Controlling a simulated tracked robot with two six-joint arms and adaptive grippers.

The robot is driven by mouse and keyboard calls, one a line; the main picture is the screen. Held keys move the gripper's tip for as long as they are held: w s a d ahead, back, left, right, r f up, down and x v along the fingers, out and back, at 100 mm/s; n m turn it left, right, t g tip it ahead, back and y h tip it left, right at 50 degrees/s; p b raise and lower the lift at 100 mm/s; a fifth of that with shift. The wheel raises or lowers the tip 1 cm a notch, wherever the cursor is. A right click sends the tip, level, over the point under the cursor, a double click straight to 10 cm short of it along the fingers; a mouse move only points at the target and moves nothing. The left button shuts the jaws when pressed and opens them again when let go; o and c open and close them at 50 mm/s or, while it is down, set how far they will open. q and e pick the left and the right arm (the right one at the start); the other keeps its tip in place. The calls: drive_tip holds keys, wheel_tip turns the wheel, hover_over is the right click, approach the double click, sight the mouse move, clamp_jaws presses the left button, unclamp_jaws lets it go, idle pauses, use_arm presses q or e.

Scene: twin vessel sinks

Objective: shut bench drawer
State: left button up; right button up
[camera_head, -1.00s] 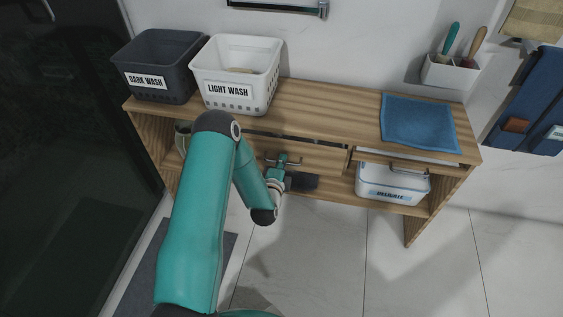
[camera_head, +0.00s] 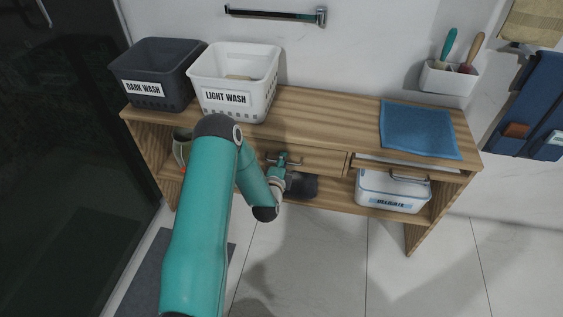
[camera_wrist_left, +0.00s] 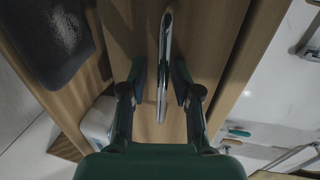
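The wooden bench (camera_head: 335,115) has two drawer fronts under its top. The middle drawer front (camera_head: 322,160) looks flush with the bench edge, with no gap visible above it. Its metal bar handle (camera_head: 294,162) also shows in the left wrist view (camera_wrist_left: 164,60). My left gripper (camera_head: 284,160) is at this handle. In the left wrist view its fingers (camera_wrist_left: 160,80) are spread on either side of the bar, apparently not clamped on it. The right drawer front (camera_head: 440,175) has a pale strip above it and seems slightly pulled out. My right gripper is not in view.
A dark basket (camera_head: 158,75) and a white basket (camera_head: 234,82) stand on the bench's left. A blue cloth (camera_head: 420,128) lies at its right. A lidded white box (camera_head: 390,190) and a dark item (camera_head: 301,185) sit on the shelf below.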

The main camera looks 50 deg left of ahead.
use_arm(q)
drive_tip(key=shift+d+r, duration=0.1)
drive_tip(key=shift+s+d, duration=0.2)
drive_tip(key=v, duration=1.1)
drive_tip(key=shift+s, duration=0.15)
